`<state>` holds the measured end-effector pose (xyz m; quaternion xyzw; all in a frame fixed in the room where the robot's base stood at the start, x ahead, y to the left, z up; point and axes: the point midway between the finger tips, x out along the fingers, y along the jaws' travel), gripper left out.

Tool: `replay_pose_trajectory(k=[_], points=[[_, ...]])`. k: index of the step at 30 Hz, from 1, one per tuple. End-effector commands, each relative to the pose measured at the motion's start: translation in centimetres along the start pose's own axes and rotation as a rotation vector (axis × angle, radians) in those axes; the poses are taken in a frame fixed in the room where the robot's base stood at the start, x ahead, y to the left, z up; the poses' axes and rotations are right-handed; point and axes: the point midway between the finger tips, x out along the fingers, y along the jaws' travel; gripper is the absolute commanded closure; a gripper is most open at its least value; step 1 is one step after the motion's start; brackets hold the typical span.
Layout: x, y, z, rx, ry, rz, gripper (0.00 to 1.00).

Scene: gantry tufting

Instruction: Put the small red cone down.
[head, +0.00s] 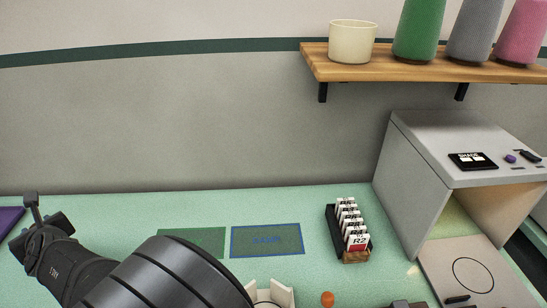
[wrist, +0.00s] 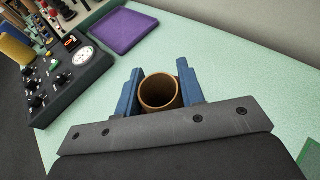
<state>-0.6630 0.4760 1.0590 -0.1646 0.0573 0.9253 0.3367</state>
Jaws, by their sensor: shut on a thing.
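My gripper (wrist: 160,82) shows in the wrist view with its blue fingers on either side of a brown, hollow, round-rimmed piece (wrist: 158,104). It is shut on this piece, which I see from its open end. Its lower part is hidden by the gripper body, so I cannot tell whether it is a cone, and its colour looks brown rather than red. No clearly red cone shows in either view.
The green table holds a green mat (head: 195,241), a blue-edged mat (head: 267,240), a card rack (head: 350,233) and a small orange ball (head: 327,299). A grey cabinet (head: 425,155) stands right. A control panel (wrist: 75,68) and a purple tray (wrist: 124,30) are in the wrist view.

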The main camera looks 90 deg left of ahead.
Motion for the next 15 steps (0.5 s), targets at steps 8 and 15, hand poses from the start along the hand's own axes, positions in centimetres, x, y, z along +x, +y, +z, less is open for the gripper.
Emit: replay_pose_trajectory(k=[8,15], points=[[0.6,0.0,-1.7,-0.001,0.001,0.000,1.00],[0.7,0.0,-1.8,0.000,0.000,0.001,1.00]])
